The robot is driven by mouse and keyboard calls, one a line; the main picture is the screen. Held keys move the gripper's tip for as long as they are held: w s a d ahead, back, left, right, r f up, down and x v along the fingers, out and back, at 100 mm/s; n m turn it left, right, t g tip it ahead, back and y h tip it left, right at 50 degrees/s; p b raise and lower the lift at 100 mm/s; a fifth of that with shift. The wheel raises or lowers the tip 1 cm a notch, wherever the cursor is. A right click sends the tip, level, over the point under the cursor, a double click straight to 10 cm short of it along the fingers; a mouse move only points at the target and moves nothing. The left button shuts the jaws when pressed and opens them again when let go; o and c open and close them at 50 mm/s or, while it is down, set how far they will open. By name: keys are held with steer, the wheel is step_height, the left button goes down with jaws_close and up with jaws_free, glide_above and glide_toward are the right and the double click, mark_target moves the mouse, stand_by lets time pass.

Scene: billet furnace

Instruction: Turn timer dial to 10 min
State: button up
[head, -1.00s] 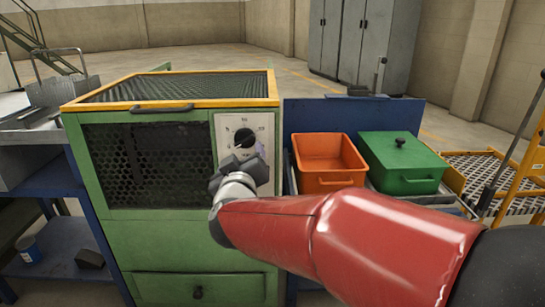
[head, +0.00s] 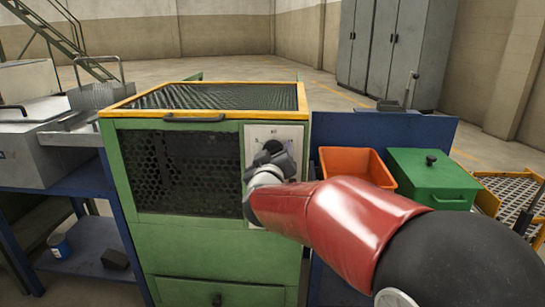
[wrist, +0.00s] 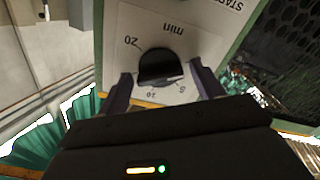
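The timer dial (wrist: 160,64) is a round black knob on a pale panel (wrist: 197,45), which carries the print "min", "20" and smaller numbers, all upside down in the wrist view. I cannot tell which number the dial points to. My gripper (wrist: 164,84) is open, with one finger on each side of the dial's near edge. I cannot tell whether the fingers touch it. In the head view the panel (head: 297,136) is on the right of the green furnace front, and my gripper (head: 273,158) covers most of the dial.
The green furnace (head: 205,240) has a yellow-edged mesh top and a mesh window (head: 180,175). An orange bin (head: 350,163) and a green lidded box (head: 425,175) stand right of it, near my arm. A blue bench (head: 60,190) stands left. Open floor lies behind.

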steer(key=c, duration=0.8)
steer(key=shift+m, duration=0.4)
steer(key=m+b, duration=1.1)
steer(key=m, duration=1.1)
steer(key=shift+a+f+m, duration=0.1)
steer(key=shift+m, duration=0.3)
steer(key=o, duration=1)
